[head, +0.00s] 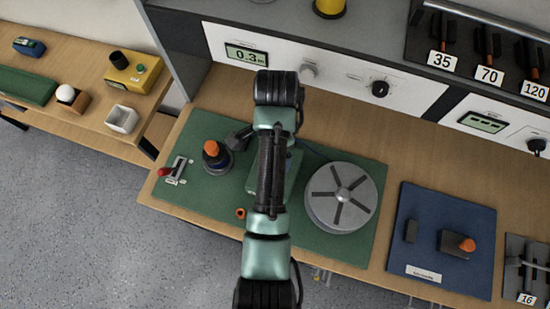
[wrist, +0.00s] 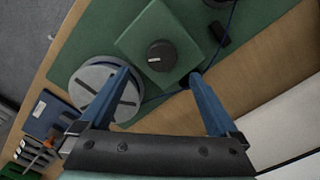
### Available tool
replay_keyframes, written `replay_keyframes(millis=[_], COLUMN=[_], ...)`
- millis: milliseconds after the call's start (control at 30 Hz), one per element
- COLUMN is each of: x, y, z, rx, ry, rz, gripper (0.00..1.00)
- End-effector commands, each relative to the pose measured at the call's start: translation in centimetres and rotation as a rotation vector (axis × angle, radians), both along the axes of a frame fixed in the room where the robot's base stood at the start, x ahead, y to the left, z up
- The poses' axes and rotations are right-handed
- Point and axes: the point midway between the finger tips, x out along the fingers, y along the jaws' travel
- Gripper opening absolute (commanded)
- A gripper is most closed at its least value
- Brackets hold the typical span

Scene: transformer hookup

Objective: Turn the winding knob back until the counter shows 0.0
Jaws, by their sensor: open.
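The counter (head: 246,56) on the back panel reads about 0.3. A round black knob with a white pointer mark (wrist: 161,56) sits on top of a green box (wrist: 140,37) in the wrist view. In the head view my arm covers that knob, and only part of the green box (head: 291,165) shows. My gripper (wrist: 159,74) is open, its two blue fingers apart and nothing between them. The knob lies just beyond the fingertips, roughly midway between them, and looks untouched. No label on the knob can be read.
A grey spoked disc (head: 341,197) stands right of the green box on a green mat (head: 205,190). An orange-topped post (head: 214,156) and a red-handled switch (head: 175,171) are left. A blue mat (head: 440,215) lies right. A grey knob (head: 309,71) and black knob (head: 380,88) are on the panel.

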Motion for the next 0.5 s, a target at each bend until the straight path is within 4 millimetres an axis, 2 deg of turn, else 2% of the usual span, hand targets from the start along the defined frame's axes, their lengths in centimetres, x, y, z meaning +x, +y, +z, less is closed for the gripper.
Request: replay_keyframes(millis=[233, 500], x=[-0.1, 0.1], y=[0.0, 0.0], z=[-4.8, -7.3], rx=[0.0, 0.0], ry=[0.002, -0.003], rz=[0.001, 0.001], gripper=[0.96, 0.96])
